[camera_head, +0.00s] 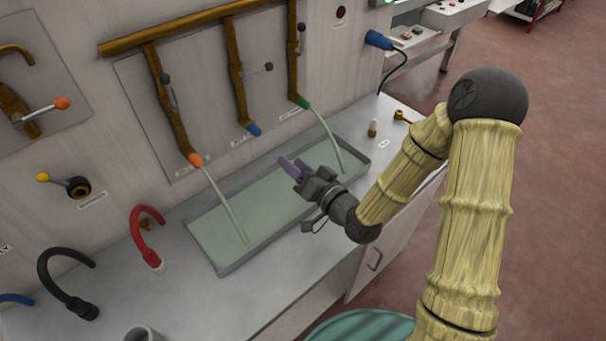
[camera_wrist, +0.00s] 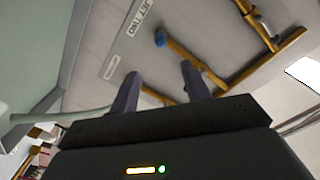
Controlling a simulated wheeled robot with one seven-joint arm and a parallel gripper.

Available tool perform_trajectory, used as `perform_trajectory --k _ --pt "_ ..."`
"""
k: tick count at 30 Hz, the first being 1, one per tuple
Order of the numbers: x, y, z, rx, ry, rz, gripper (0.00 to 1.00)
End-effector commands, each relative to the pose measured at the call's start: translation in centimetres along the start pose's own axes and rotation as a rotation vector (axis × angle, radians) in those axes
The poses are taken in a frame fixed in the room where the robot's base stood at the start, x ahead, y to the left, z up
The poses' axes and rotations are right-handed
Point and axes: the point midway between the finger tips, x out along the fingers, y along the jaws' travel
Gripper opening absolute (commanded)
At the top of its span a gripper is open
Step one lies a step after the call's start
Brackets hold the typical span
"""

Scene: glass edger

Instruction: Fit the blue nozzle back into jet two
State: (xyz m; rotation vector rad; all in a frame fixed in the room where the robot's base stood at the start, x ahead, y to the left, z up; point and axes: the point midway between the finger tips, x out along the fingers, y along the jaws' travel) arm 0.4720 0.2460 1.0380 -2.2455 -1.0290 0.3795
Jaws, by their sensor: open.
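The blue nozzle (camera_head: 254,129) sits at the lower end of the middle brass pipe, jet two (camera_head: 238,85). No water runs from it. In the wrist view the blue nozzle (camera_wrist: 160,39) shows at the pipe's end, beside a label reading JET TWO (camera_wrist: 135,20); how firmly it is seated I cannot tell. My gripper (camera_head: 288,165) is open and empty, above the tray, below and to the right of the nozzle and apart from it. In the wrist view its two purple fingers (camera_wrist: 160,76) stand apart with nothing between them.
Water streams from the orange nozzle (camera_head: 195,159) and the green nozzle (camera_head: 303,103) into the shallow tray (camera_head: 223,272). Red (camera_head: 139,230) and black (camera_head: 56,283) hoses stand on the counter at left.

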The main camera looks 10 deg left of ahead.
Motion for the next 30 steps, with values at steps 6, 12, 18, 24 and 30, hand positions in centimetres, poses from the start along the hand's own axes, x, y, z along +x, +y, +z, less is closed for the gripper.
perform_trajectory --k 6,12,18,24,30 --pt "-1.1 -0.3 -0.4 0.004 -0.004 0.001 0.47" --pt "-2.2 -0.3 -0.3 0.003 -0.003 0.001 0.47" --pt "-2.5 -0.2 -0.1 0.002 -0.001 -0.001 0.47" --pt "-2.5 -0.1 -0.1 0.001 -0.001 -0.001 0.47" --pt "-2.5 -0.1 -0.1 0.001 -0.001 -0.001 0.47"
